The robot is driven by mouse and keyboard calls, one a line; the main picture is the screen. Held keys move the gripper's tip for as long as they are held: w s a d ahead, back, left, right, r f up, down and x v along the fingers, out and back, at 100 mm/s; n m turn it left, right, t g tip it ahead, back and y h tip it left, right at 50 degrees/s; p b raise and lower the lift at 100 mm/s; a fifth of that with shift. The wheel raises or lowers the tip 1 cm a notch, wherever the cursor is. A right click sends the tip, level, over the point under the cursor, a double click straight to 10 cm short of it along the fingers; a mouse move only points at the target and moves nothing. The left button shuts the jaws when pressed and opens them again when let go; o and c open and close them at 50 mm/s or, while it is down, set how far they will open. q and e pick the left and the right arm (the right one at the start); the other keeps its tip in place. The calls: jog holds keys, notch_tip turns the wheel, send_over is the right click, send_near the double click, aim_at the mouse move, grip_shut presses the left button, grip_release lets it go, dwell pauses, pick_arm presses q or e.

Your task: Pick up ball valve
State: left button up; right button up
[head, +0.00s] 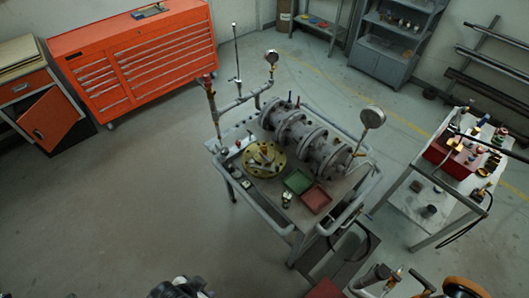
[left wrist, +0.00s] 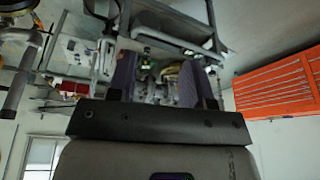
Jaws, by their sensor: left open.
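The cart (head: 340,187) in the middle of the head view carries a large grey flanged pipe assembly (head: 305,135). A yellow flange (head: 265,158) lies on its top, left of the green tray (head: 298,181). A small metal fitting (head: 287,199) stands by the front edge, and more small parts (head: 238,172) lie at the left corner. They are too small to tell which is the ball valve. My left gripper (left wrist: 157,82) is open in the left wrist view, its two purple-grey fingers apart with nothing clearly between them. My right gripper is not visible.
A red tray (head: 315,200) lies right of the green one. Gauges (head: 372,118) and upright pipes (head: 214,115) rise from the cart. A side cart (head: 425,215) with a red bin stands right. An orange tool cabinet (head: 135,60) is back left. Floor left of the cart is clear.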

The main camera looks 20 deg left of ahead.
pick_arm(q)
jog(key=shift+o, duration=0.4)
jog(key=o, duration=0.4)
jog(key=shift+a, duration=0.2)
jog(key=shift+o, duration=0.2)
jog(key=shift+w, duration=0.1)
